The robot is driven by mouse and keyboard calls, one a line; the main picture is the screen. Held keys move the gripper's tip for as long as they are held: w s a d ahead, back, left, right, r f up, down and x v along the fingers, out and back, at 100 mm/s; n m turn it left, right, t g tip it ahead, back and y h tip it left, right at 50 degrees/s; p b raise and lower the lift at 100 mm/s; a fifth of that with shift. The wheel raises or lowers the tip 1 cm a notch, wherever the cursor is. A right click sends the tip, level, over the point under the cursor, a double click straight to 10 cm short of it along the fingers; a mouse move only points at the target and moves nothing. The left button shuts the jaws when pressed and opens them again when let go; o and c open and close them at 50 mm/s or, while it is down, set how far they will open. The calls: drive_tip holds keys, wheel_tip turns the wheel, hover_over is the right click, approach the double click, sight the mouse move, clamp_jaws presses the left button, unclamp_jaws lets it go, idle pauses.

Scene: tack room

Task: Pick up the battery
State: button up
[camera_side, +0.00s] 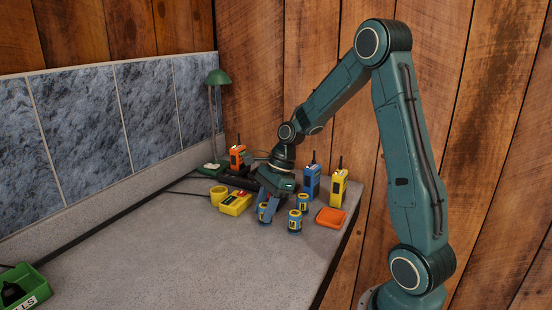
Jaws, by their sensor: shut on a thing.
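Several small blue cylinders with yellow labels, which look like batteries, stand on the grey counter. One battery (263,213) is at my gripper (267,208), which points down and is shut on it; the fingers cover part of it. I cannot tell whether this battery touches the counter. A second battery (295,222) stands upright just to the right and nearer the camera. A third battery (302,202) stands a little behind that one, also clear of my gripper.
A yellow device (236,203) and yellow ring-shaped item (218,195) lie to the left. Orange (238,158), blue (312,182) and yellow (338,188) radios stand around. An orange item (331,217) lies near the right edge. A green lamp (217,78) stands behind. The counter's near left is mostly clear, with a green bin (36,280).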

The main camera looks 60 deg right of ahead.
sight(264, 205)
drive_tip(key=shift+r, duration=0.1)
drive_tip(key=shift+r, duration=4.9)
drive_tip(key=shift+w, duration=0.1)
drive_tip(key=shift+w+d+r, duration=0.1)
drive_tip(key=shift+w+d, duration=0.05)
drive_tip(key=shift+w, duration=0.4)
drive_tip(key=w+d, duration=0.2)
drive_tip(key=w, duration=1.3)
drive_tip(key=shift+w, duration=0.15)
drive_tip(key=shift+d+f, duration=0.1)
drive_tip(key=shift+f, duration=0.15)
drive_tip(key=shift+f, duration=2.8)
drive_tip(key=shift+f, duration=0.6)
